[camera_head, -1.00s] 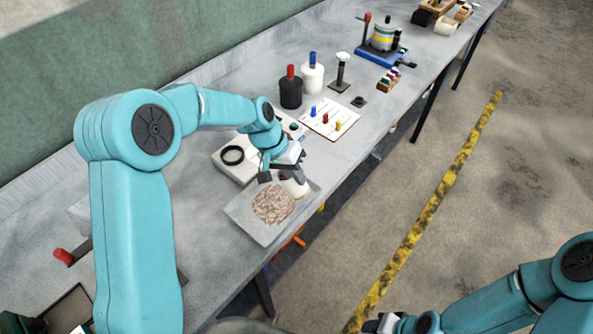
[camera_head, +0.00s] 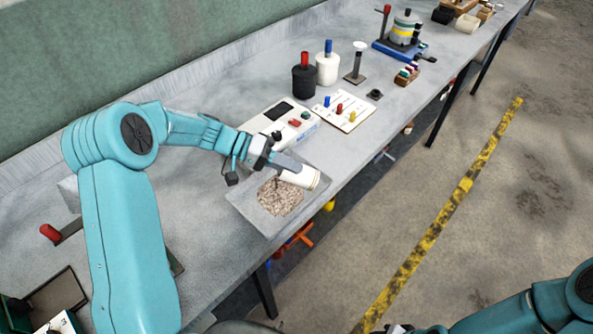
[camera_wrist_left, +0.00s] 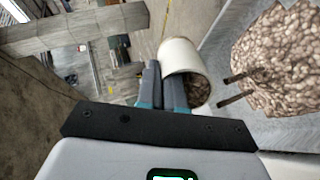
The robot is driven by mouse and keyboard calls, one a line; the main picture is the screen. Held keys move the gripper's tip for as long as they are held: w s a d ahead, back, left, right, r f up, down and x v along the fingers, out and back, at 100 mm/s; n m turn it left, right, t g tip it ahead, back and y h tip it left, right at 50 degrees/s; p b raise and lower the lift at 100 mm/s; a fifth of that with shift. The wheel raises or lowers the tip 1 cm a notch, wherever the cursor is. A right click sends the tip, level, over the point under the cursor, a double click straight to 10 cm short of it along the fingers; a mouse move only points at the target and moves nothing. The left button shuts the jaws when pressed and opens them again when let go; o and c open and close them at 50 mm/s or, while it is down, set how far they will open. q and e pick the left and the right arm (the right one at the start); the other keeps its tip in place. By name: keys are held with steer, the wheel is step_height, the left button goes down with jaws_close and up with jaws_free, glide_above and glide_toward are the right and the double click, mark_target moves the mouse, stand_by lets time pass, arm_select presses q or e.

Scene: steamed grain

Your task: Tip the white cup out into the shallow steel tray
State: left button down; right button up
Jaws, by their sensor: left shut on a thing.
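The white cup (camera_head: 300,178) is tilted on its side above the right part of the shallow steel tray (camera_head: 244,199). My left gripper (camera_head: 285,168) is shut on the cup. A pile of pale brown grain (camera_head: 280,198) lies in the tray. In the left wrist view the fingers (camera_wrist_left: 165,88) meet the side of the cup (camera_wrist_left: 179,56). Grain shows inside its mouth (camera_wrist_left: 197,90), beside the tray's pile (camera_wrist_left: 272,60). Whether grain is falling is unclear. My right gripper (camera_head: 398,329) barely shows at the bottom edge.
A white instrument (camera_head: 270,122) stands behind the tray, beside a white board with coloured pegs (camera_head: 342,112). A black bottle (camera_head: 304,82) and a white bottle (camera_head: 327,69) stand farther back. The bench's front edge runs close by the tray, with open floor to the right.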

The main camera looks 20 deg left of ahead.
arm_select(q)
steer(key=shift+s+a+h+b, duration=0.25)
steer(key=shift+h+b, duration=0.45)
steer(key=shift+b, duration=0.4)
steer(key=shift+a+f+t+h+b, duration=0.1)
steer(key=shift+a+t+h+b, duration=0.25)
steer(key=shift+h+b, duration=0.6)
steer(key=h+b, duration=0.1)
steer(key=b, duration=0.1)
steer(key=shift+s+a+b, duration=0.1)
steer(key=shift+a+b, duration=0.1)
steer(key=shift+b, duration=0.1)
steer(key=shift+a+t+h+b, duration=0.25)
steer(key=shift+h+b, duration=0.2)
steer(key=shift+b, duration=0.3)
steer(key=shift+s+a+r+t+h+b, duration=0.15)
steer(key=shift+a+r+t+h+b, duration=0.3)
steer(key=shift+h+b, duration=0.7)
steer(key=shift+r, duration=0.25)
steer(key=shift+f, duration=0.1)
